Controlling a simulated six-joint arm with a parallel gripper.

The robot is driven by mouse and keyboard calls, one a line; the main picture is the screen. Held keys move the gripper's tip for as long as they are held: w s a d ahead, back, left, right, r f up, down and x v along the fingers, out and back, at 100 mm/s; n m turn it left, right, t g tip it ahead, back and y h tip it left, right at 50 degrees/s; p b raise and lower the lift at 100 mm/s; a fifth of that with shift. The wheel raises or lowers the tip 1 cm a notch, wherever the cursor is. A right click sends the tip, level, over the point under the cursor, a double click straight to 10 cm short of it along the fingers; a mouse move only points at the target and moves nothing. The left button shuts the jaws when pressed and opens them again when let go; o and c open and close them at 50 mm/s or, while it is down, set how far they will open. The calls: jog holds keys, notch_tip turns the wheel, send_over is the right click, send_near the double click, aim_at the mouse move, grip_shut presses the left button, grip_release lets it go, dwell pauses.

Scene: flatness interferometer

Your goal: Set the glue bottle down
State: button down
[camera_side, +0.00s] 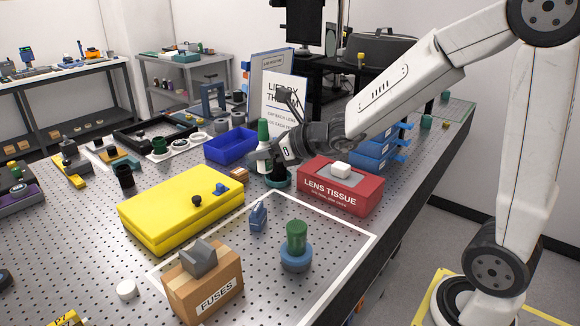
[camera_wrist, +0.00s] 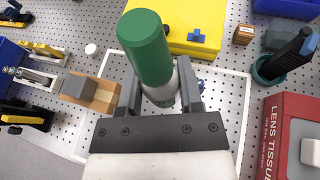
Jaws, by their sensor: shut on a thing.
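The glue bottle (camera_side: 263,157) has a white body and a tall green cap. In the wrist view the bottle (camera_wrist: 146,47) stands between my jaws, its green cap towards the camera. My gripper (camera_side: 277,154) is shut on its white body, with a finger on either side; the fingers also show in the wrist view (camera_wrist: 161,92).
A white outline (camera_side: 345,220) marks a table area holding a green-topped blue piece (camera_side: 296,258) and small blue piece (camera_side: 258,216). Around it are a yellow case (camera_side: 165,217), FUSES box (camera_side: 208,292), red lens tissue box (camera_side: 342,196) and teal holder (camera_wrist: 262,72) with a dark tool.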

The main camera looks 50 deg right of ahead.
jog(key=s+d+m+h, duration=0.2)
jog(key=d+m+h, duration=0.1)
jog(key=d, duration=0.8)
jog(key=s+d+r+m+h, duration=0.1)
jog(key=s+d+m+h, duration=0.15)
jog(key=d, duration=0.95)
jog(key=s+d+m+h, duration=0.1)
jog(key=d+m+h, duration=0.25)
jog(key=d, duration=0.75)
jog(key=s+d+m+g+h, duration=0.2)
jog(key=s+d+h, duration=0.1)
jog(key=s+d, duration=0.6)
notch_tip(320, 180, down, 15)
jog(key=w+d, duration=0.1)
jog(key=shift+w, duration=0.4)
jog(key=shift+f, duration=0.15)
jog(key=shift+f, duration=3.2)
jog(key=shift+f, duration=0.65)
jog(key=shift+c, duration=0.8)
grip_release()
